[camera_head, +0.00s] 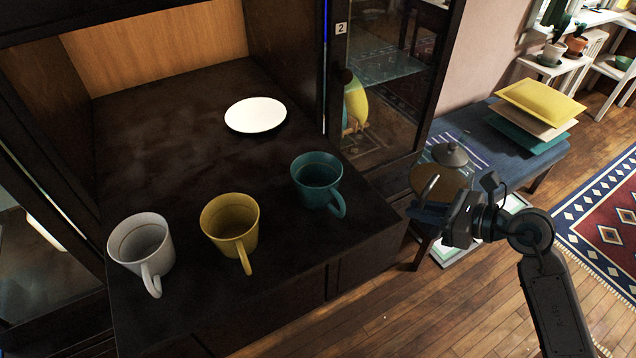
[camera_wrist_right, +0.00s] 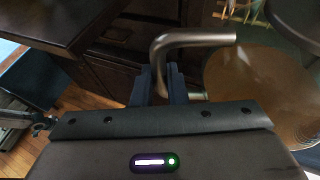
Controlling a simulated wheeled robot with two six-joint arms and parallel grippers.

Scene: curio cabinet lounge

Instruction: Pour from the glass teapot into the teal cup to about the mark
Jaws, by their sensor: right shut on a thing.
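The teal cup (camera_head: 314,178) stands upright near the right front edge of the dark cabinet shelf, its handle toward the front right. I cannot clearly make out a mark inside it. The glass teapot (camera_head: 436,178), with amber liquid and a grey lid, is held roughly upright, apart from the cup and to its right, beyond the shelf edge. My right gripper (camera_head: 430,203) is shut on the teapot's handle. The right wrist view shows the metal handle (camera_wrist_right: 192,38) between the fingers and the amber body at the right. My left gripper is out of view.
A yellow cup (camera_head: 228,222) and a white cup (camera_head: 138,243) stand left of the teal cup. A white plate (camera_head: 256,115) lies farther back. An open glass door (camera_head: 385,90) stands behind the teal cup. A blue bench (camera_head: 535,155) with stacked cushions is behind the teapot.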

